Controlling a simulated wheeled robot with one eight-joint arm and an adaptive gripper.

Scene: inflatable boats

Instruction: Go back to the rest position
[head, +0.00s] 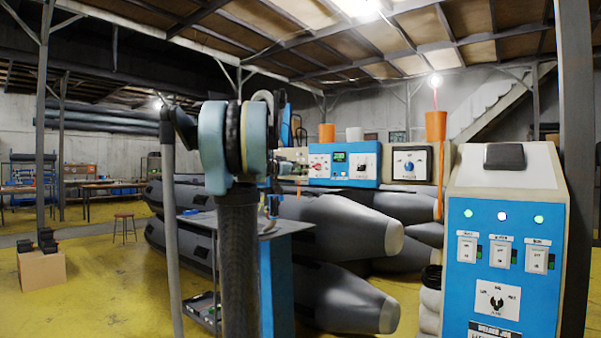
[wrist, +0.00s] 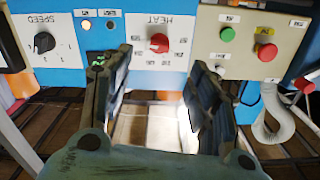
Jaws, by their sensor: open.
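My gripper (wrist: 162,60) is open in the wrist view, with two dark fingers apart and nothing between them. It faces a blue and cream control panel (wrist: 185,60), whose lettering appears upside down. A red HEAT knob (wrist: 159,43) shows beyond the gap between the fingertips; I cannot tell the exact distance. A black SPEED knob (wrist: 43,42) is at the left, and a green button (wrist: 227,34) and a red button (wrist: 266,52) are at the right. In the head view my arm rises at centre left and hides most of the gripper.
The blue control panel (head: 358,172) stands behind a blue-sided bench (head: 281,285). Grey inflatable boat tubes (head: 345,225) lie behind. A blue and white machine (head: 505,260) is close at right. A cardboard box (head: 41,270) sits left. Yellow floor (head: 100,290) is open at left.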

